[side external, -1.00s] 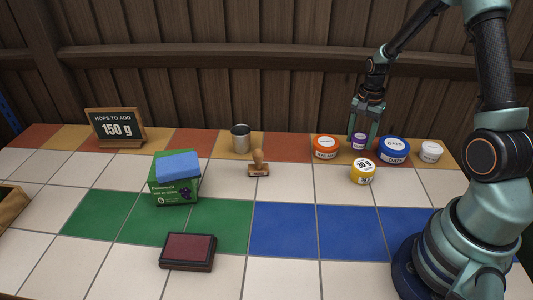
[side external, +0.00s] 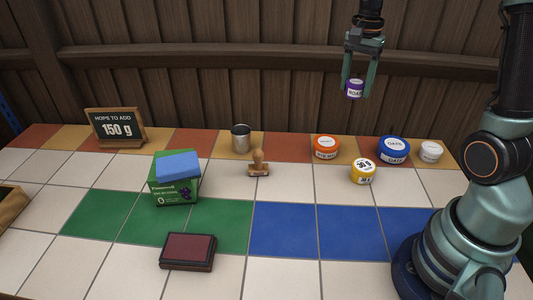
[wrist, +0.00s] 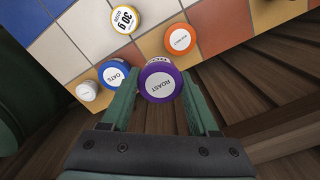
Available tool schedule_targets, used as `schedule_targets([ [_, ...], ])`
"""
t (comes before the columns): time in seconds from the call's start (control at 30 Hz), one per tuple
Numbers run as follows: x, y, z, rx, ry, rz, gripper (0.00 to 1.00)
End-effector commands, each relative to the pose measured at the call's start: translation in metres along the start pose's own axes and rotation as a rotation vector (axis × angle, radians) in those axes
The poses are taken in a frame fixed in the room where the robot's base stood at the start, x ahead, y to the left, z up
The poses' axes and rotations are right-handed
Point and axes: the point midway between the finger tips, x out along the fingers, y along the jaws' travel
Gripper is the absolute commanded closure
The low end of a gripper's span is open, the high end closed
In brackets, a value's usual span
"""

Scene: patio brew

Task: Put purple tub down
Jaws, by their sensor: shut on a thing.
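The purple tub (side external: 355,89) has a white label and is held up in the air, well above the tabletop, near the back wall. My gripper (side external: 358,88) is shut on it, one finger on each side. In the wrist view the purple tub (wrist: 160,82) shows its lid, marked "ROAST", between the fingers of my gripper (wrist: 158,95). Nothing of the tub's lid is hidden.
An orange tub (side external: 326,147), a blue tub (side external: 394,150), a white tub (side external: 431,152) and a yellow tub (side external: 363,171) stand below. A metal cup (side external: 241,138), stamp (side external: 259,164), green box (side external: 174,182) and ink pad (side external: 187,251) stand left. Blue tiles (side external: 345,232) are clear.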

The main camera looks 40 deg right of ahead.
Motion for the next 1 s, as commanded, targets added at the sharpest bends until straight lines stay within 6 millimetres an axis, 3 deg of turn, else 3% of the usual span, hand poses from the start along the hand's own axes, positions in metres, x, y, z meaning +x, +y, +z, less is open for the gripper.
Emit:
schedule_targets([
  [0.03,-0.001,-0.013,0.019,-0.007,0.000,0.000,0.94],
  [0.2,-0.001,-0.042,0.078,0.016,0.000,0.000,0.94],
  [0.4,-0.002,-0.058,0.129,0.040,0.000,0.000,0.94],
  [0.57,0.003,-0.061,0.145,0.051,0.000,0.002,0.94],
  [0.67,0.018,-0.061,0.146,0.054,-0.001,0.005,0.94],
  [1.0,0.101,-0.060,0.145,0.054,-0.002,0.008,0.94],
])
